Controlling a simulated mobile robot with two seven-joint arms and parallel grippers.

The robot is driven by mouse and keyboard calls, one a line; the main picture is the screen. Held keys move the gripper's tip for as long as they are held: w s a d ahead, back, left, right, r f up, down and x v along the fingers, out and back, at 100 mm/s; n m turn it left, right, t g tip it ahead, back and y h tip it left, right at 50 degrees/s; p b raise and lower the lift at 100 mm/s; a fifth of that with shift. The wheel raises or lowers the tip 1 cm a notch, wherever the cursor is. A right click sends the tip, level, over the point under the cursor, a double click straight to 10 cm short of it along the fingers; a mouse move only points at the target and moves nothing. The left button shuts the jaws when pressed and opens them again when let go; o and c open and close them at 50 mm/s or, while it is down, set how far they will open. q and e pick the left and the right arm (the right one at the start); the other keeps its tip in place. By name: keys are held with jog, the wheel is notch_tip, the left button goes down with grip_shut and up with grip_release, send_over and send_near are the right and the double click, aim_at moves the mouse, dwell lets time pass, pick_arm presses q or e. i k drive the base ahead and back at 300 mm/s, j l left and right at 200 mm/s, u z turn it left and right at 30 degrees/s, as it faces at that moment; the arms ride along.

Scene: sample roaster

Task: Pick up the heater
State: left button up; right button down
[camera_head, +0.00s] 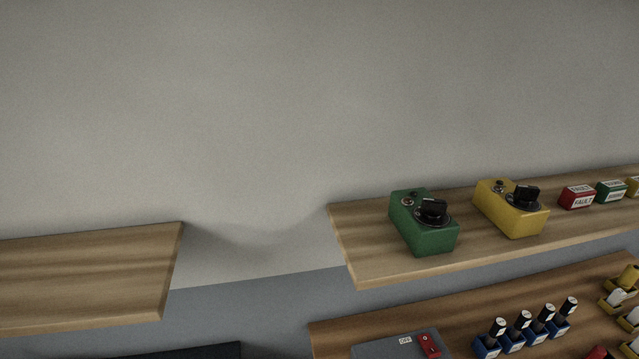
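I cannot pick out a heater for certain. A flat grey box (372,350) with a red rocker switch (430,345) and a small white label lies on the lower wooden surface, cut off by the bottom edge. I cannot tell whether it is the heater. A green box (424,238) with a black knob stands on the right shelf. A yellow box (507,218) with a black knob stands to its right. Neither of my grippers is in view.
The right wooden shelf (372,265) also holds small red (577,197) and green (611,191) labelled blocks. Blue bottles with black caps (487,346) stand on the lower wooden surface (460,305). The left shelf (80,275) is bare. A gap separates the two shelves.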

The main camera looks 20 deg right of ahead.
aim_at(569, 306)
jog(key=l+z, duration=0.25)
jog(key=z, duration=0.2)
jog(key=l+z, duration=0.55)
jog(key=z, duration=0.3)
jog(key=l+z, duration=0.25)
jog(key=z, duration=0.15)
